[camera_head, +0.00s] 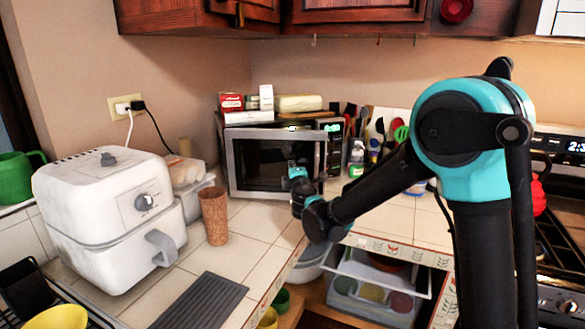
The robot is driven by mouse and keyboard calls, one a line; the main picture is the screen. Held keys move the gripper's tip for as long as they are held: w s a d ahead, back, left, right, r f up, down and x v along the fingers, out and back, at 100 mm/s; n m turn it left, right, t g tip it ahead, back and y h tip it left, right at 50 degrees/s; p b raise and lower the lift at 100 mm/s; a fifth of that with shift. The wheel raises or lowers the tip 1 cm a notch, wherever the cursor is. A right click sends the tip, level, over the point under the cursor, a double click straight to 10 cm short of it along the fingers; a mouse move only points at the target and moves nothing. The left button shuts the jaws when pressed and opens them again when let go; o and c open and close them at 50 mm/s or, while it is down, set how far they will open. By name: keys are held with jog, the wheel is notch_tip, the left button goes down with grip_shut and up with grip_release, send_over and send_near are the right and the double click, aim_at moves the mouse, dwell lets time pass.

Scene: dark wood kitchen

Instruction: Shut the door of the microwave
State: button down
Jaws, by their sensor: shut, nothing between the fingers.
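The microwave (262,163) stands in the back corner of the tiled counter, with a silver-framed door and a dark window. Its lit control panel (333,129) shows to the right of the door. The door is close to the front of the body; I cannot tell whether a small gap is left. My arm reaches in from the right, and my gripper (297,168) is in front of the right part of the door, hiding some of it. The gripper is shut and holds nothing. Its fingertips are too small to make out, and I cannot tell whether they touch the door.
A white air fryer (105,215) and a brown cup (214,216) stand on the counter at left. Boxes (245,103) lie on top of the microwave. Utensils and bottles (370,140) stand to its right. A dark ridged mat (200,302) lies at front. Open shelves are below.

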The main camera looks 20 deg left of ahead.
jog(key=shift+x, duration=5.5)
jog(key=v, duration=0.8)
jog(key=shift+d, duration=0.15)
